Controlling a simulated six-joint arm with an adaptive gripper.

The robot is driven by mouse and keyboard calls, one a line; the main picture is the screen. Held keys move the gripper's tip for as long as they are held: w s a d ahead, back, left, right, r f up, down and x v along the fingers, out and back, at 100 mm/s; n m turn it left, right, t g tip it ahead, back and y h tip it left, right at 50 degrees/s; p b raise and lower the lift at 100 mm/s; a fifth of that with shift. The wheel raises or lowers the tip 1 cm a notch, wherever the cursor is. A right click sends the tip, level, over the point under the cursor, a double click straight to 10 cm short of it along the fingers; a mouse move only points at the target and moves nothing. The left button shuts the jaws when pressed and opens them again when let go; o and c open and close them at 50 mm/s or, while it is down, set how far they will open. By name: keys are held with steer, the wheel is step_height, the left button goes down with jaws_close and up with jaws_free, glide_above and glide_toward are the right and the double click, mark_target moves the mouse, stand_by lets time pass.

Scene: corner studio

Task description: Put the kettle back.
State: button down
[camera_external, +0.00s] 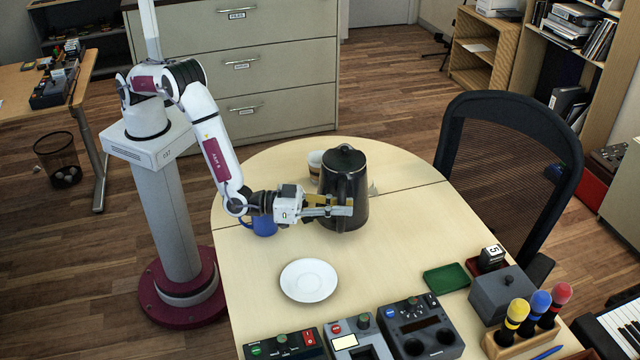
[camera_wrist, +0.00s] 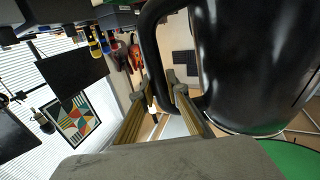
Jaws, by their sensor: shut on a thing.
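The black kettle (camera_external: 345,180) is upright at the far middle of the round-ended table (camera_external: 395,235), its lid on. My gripper (camera_external: 346,206) reaches it from the left, its fingers level and across the kettle's near side. In the wrist view, the kettle's glossy body (camera_wrist: 250,60) fills the right side and its black handle (camera_wrist: 150,45) runs down to between my gripper's two fingers (camera_wrist: 160,98). My gripper is shut on the handle. I cannot tell whether the kettle's bottom touches the table. No separate kettle base can be made out clearly.
A blue mug (camera_external: 264,226) stands under my wrist, and a white cup (camera_external: 315,160) behind the kettle. A white saucer (camera_external: 309,280) lies in front. Control boxes (camera_external: 420,328), a green tray (camera_external: 446,278) and a grey box (camera_external: 503,295) line the near side. The table right of the kettle is clear.

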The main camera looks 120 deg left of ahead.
mark_target(341, 217)
steer(key=shift+r, duration=0.15)
steer(key=shift+f, duration=1.95)
steer(key=c, duration=2)
jaws_free()
steer(key=shift+f, duration=0.2)
steer(key=shift+r, duration=0.15)
steer(key=shift+v, duration=6.05)
